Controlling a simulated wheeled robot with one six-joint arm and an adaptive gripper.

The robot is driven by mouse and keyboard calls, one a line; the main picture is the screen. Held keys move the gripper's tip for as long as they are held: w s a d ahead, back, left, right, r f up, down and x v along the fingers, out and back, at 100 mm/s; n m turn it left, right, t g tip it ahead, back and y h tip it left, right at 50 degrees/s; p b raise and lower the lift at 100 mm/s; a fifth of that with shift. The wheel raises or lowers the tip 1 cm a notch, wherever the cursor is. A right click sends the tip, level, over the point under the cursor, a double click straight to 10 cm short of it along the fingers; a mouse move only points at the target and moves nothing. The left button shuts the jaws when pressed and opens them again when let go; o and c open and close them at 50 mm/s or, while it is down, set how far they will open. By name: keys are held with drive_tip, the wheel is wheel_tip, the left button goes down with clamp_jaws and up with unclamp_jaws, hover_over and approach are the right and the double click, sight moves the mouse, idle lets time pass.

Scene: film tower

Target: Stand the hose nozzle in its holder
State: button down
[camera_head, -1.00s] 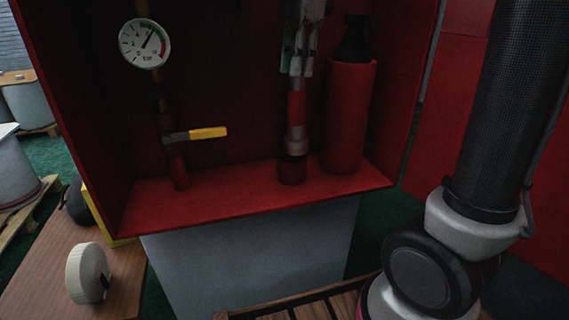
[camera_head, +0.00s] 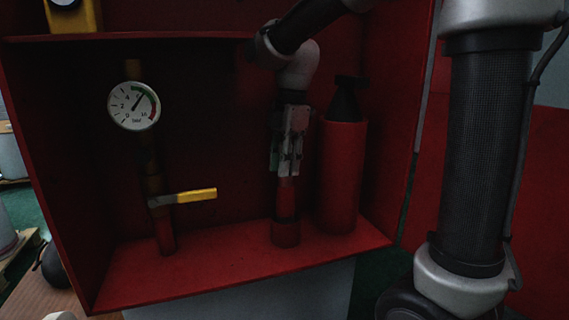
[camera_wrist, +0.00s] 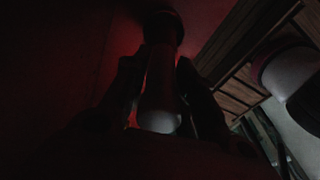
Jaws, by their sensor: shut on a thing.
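The hose nozzle (camera_head: 287,188) is upright in the red cabinet, with a red body and a darker lower part. My gripper (camera_head: 287,160) points down and is shut on the nozzle's upper part. The holder (camera_head: 286,233) is a short red cup on the cabinet floor, directly below the nozzle. The nozzle's lower end meets the cup's mouth; how deep it sits inside, I cannot tell. In the dark wrist view the nozzle (camera_wrist: 160,85) lies between my fingers, with its far end at a dark round shape.
A red extinguisher-like cylinder (camera_head: 342,175) stands close to the right of the nozzle. A pressure gauge (camera_head: 134,106) and a pipe with a yellow valve handle (camera_head: 197,195) are at the left. A shelf (camera_head: 150,36) runs above. The cabinet floor between pipe and holder is clear.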

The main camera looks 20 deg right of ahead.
drive_tip(key=c, duration=1.1)
unclamp_jaws()
drive_tip(key=shift+f, duration=0.1)
drive_tip(key=shift+c, duration=0.2)
drive_tip(key=r, duration=0.4)
drive_tip(key=d+r, duration=0.1)
drive_tip(key=r, duration=0.7)
drive_tip(key=shift+w+d+r, duration=0.1)
drive_tip(key=shift+d, duration=0.15)
drive_tip(key=s+d+f+m+t, duration=0.2)
drive_tip(key=s+d+f+m, duration=0.4)
drive_tip(key=s+m, duration=0.3)
drive_tip(key=s+d+f+m+t+h, duration=0.1)
drive_tip(key=s+d+f+m+t, duration=0.1)
drive_tip(key=s+d+f+m, duration=0.5)
drive_tip(key=s+m, duration=0.3)
drive_tip(key=m, duration=0.1)
drive_tip(key=shift+d+t, duration=0.3)
drive_tip(key=shift+d, duration=0.1)
drive_tip(key=shift+s, duration=0.1)
